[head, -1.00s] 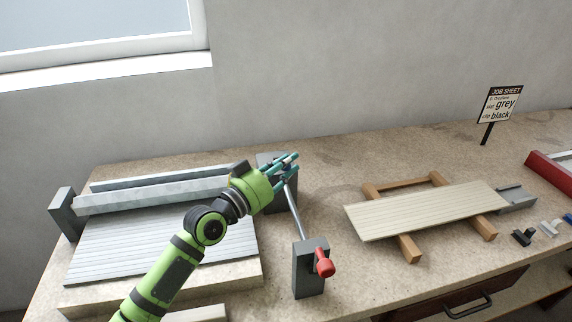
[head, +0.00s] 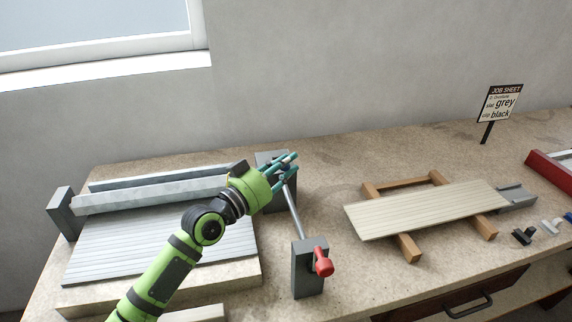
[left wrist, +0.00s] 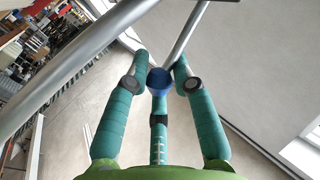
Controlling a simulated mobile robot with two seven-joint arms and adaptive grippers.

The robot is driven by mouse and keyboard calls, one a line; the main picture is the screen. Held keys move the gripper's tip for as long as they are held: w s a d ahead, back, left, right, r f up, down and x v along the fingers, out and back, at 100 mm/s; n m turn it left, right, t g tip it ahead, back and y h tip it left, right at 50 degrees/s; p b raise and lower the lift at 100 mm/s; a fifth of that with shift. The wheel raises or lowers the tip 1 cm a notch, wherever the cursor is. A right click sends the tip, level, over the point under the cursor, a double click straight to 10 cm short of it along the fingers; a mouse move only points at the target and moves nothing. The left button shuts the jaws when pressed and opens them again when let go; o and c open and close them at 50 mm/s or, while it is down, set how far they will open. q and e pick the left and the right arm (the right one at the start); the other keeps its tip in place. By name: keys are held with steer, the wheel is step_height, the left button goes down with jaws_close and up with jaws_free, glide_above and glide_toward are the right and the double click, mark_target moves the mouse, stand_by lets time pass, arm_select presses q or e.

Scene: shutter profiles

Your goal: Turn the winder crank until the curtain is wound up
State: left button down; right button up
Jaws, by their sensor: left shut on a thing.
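The grey slatted curtain (head: 105,250) lies flat on a raised board at the left of the bench. Its pale roller tube (head: 150,196) runs between two dark end blocks. My left gripper (head: 287,163) is at the right end block (head: 268,160). In the left wrist view its teal fingers (left wrist: 160,85) are closed around a blue-ended crank handle (left wrist: 159,80), next to a metal bar (left wrist: 186,35). The fingers hide most of the handle in the head view. My right gripper is not in view.
A metal rod (head: 293,213) runs to a dark post (head: 309,270) with a red knob (head: 323,262). A cream slatted panel (head: 425,208) rests on a wooden frame at right. A job sheet sign (head: 499,103) stands behind. Small clips (head: 524,236) lie at far right.

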arm_select(q)
steer(key=shift+s+f, duration=0.1)
steer(key=shift+f, duration=0.7)
steer(key=c, duration=1.1)
jaws_free()
steer(key=shift+s, duration=0.1)
steer(key=shift+o, duration=0.2)
steer(key=shift+a+r, duration=0.15)
steer(key=shift+r, duration=0.2)
steer(key=r+v, duration=0.1)
steer(key=v, duration=1.1)
steer(key=shift+f, duration=0.35)
